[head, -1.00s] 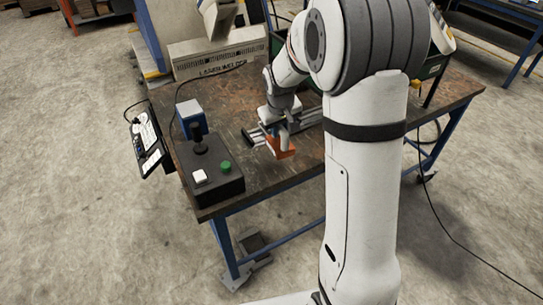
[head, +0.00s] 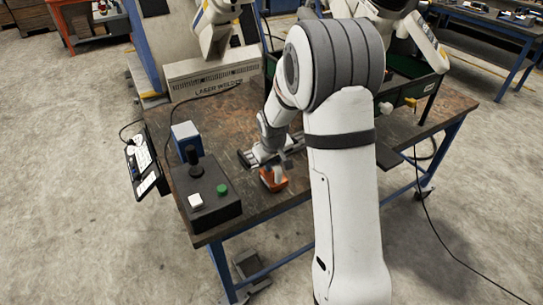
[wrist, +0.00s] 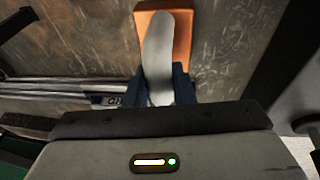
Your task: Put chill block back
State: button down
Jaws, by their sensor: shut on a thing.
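An orange block with a pale grey rounded handle, which I take to be the chill block (head: 272,181), is at the front part of the worktable, right of the black control box. In the wrist view the orange face of the chill block (wrist: 182,42) shows at the top, behind the handle. My gripper (wrist: 160,82) has dark blue fingers on either side of the grey handle and is shut on it. In the head view my gripper (head: 277,170) is small and partly hidden. I cannot tell whether the block touches the tabletop.
A black control box (head: 222,212) with a joystick and buttons stands left of the block, with a blue box (head: 186,136) behind. Metal rails (wrist: 60,86) lie beside my gripper. The laser welder (head: 215,78) and a dark green bin (head: 418,84) stand farther back.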

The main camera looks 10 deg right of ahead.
aim_at(273, 182)
jog(key=shift+w+f, duration=0.1)
jog(key=shift+f, duration=0.35)
jog(key=shift+f, duration=0.1)
jog(key=c, duration=1.2)
grip_release()
jog(key=shift+f, duration=0.1)
jog(key=shift+c, duration=0.2)
jog(key=d+v, duration=0.1)
jog(key=v, duration=1)
jog(key=s+r+m, duration=0.1)
jog(key=s+r, duration=0.2)
jog(key=s, duration=1)
jog(key=s+r+m, duration=0.2)
jog(key=s+r, duration=0.2)
jog(key=s, duration=0.9)
jog(key=shift+a+m+y, duration=0.2)
jog(key=shift+m+y, duration=0.1)
